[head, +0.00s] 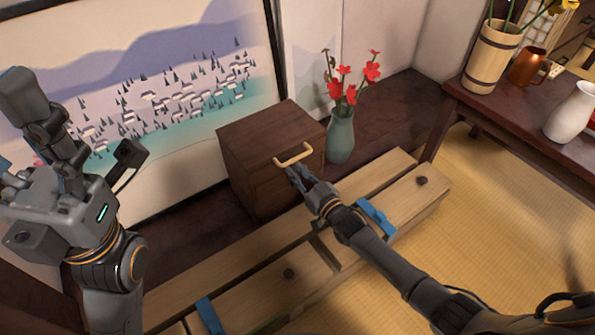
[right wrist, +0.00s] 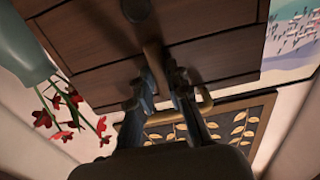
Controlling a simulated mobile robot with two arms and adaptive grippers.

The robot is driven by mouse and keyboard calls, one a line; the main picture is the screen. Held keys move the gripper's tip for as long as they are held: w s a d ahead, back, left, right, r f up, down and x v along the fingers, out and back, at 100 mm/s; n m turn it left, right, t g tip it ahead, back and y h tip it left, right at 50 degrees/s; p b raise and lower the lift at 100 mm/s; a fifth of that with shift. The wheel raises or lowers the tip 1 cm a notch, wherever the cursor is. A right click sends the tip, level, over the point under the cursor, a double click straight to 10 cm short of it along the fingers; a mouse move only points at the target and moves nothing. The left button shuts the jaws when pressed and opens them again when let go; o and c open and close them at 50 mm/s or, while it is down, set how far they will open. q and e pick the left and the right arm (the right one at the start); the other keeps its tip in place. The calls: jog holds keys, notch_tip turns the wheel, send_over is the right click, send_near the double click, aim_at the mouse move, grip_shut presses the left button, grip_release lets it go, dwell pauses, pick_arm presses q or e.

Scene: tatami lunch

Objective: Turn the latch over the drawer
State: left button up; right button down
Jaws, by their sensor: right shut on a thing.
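A small dark wooden cabinet (head: 262,150) stands against the wall in the head view. A curved brass handle (head: 294,155) is at its upper front edge. In the right wrist view its drawer front (right wrist: 210,62) fills the upper part, with a round knob (right wrist: 135,9) at the top. A brown wooden latch (right wrist: 153,54) crosses the seam there, its end between my right fingers. My right gripper (head: 297,174), also in the right wrist view (right wrist: 162,85), is shut on the latch. My left gripper (head: 28,92) is raised at the far left, away from the cabinet; its opening is unclear.
A green vase (head: 341,137) with red flowers stands close to the cabinet's right. A low wooden bench (head: 405,196) with blue straps lies in front, under my right arm. A dark table (head: 500,115) with vessels is at the right. Open tatami (head: 490,225) lies between.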

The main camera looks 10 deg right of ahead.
jog(key=shift+f, duration=0.1)
jog(key=c, duration=1.3)
grip_release()
jog(key=v, duration=1.2)
